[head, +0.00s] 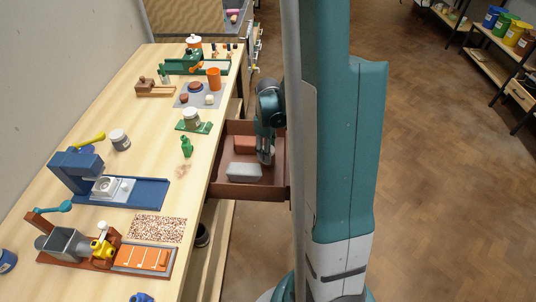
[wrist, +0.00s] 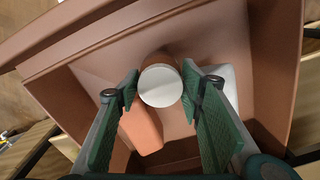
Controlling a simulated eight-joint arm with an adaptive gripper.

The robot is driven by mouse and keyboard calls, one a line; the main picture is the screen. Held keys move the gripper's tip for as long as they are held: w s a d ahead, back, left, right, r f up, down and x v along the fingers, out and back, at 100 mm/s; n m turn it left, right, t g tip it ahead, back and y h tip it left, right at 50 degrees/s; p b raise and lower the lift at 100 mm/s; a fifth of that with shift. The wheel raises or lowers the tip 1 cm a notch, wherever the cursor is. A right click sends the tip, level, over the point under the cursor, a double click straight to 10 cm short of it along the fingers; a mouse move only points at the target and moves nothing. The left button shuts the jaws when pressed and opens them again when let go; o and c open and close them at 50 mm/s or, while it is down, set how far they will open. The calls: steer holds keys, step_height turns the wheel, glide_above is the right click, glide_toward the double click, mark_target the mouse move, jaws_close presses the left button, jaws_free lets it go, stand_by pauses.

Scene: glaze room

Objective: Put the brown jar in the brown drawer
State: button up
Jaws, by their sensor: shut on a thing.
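The brown jar (wrist: 160,57) has a white lid (wrist: 161,86) and sits upright between my fingers in the wrist view. My gripper (wrist: 160,80) is shut on it, pointing down into the open brown drawer (head: 241,193). In the head view my gripper (head: 265,157) is inside the drawer's outline, toward its right side, and I cannot make out the jar there. The drawer also shows in the wrist view (wrist: 90,48). Whether the jar touches the drawer floor is not clear.
In the drawer lie a terracotta block (head: 243,144) and a pale grey block (head: 243,172), close beside my fingers. The wooden bench (head: 190,215) to the left carries a lidded jar on a green stand (head: 193,124), a green bottle (head: 186,147) and a blue press (head: 140,190).

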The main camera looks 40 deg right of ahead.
steer(key=shift+f, duration=0.9)
steer(key=shift+f, duration=0.15)
steer(key=o, duration=0.8)
steer(key=shift+c, duration=0.2)
steer(key=shift+r+p, duration=1.15)
steer(key=shift+r, duration=5)
steer(key=shift+a+r, duration=0.1)
